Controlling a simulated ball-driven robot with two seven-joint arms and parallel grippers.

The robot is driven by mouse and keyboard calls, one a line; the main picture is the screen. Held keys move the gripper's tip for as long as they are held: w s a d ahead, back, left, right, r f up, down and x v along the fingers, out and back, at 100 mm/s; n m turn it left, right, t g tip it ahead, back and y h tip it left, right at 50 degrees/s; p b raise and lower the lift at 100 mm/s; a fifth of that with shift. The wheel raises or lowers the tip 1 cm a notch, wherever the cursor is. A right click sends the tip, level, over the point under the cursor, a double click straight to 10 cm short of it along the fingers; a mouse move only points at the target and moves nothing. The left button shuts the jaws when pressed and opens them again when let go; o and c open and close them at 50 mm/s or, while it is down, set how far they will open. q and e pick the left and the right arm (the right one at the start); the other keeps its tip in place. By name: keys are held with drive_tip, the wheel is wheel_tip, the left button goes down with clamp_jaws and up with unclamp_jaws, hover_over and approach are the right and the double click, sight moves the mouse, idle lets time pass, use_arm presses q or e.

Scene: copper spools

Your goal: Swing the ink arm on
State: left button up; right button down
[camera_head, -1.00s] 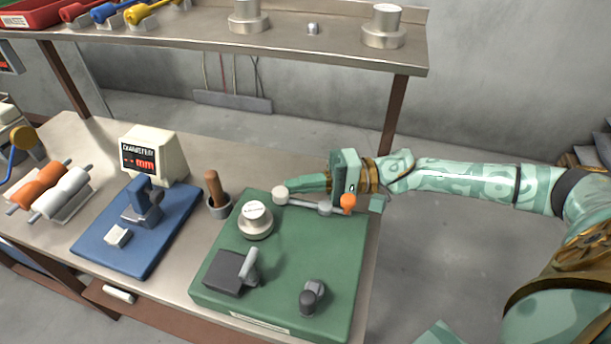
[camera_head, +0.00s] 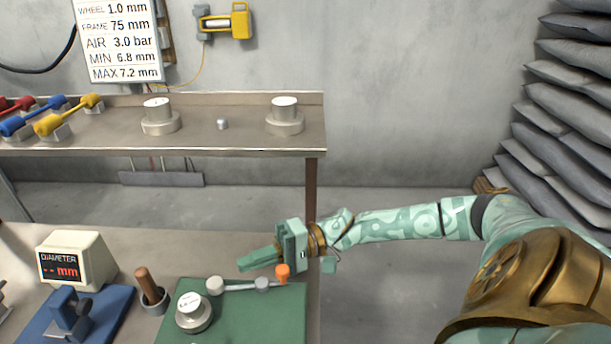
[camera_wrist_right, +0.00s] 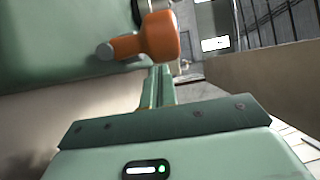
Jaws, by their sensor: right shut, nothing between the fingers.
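What looks like the ink arm (camera_head: 238,287) is a thin grey bar at the back of a green base (camera_head: 262,322). It has a pale round end (camera_head: 215,285) on the left and an orange knob (camera_head: 282,273) on the right. The knob also shows large in the right wrist view (camera_wrist_right: 158,38), just beyond my fingers. My right gripper (camera_head: 241,264) reaches in from the right, behind and above the bar, its fingers shut and empty. In the right wrist view its fingers (camera_wrist_right: 160,85) lie together below the knob; contact cannot be told. My left gripper is out of view.
A metal pot labelled on top (camera_head: 194,313) stands on the green base. A cup with a wooden handle (camera_head: 150,295), a diameter display (camera_head: 75,260) and a blue-based device (camera_head: 70,315) are to the left. A shelf (camera_head: 240,140) runs behind. The bench ends just right of the base.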

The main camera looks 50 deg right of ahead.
drive_tip(key=v, duration=1.2)
drive_tip(key=shift+s+d, duration=0.1)
drive_tip(key=shift+d, duration=0.05)
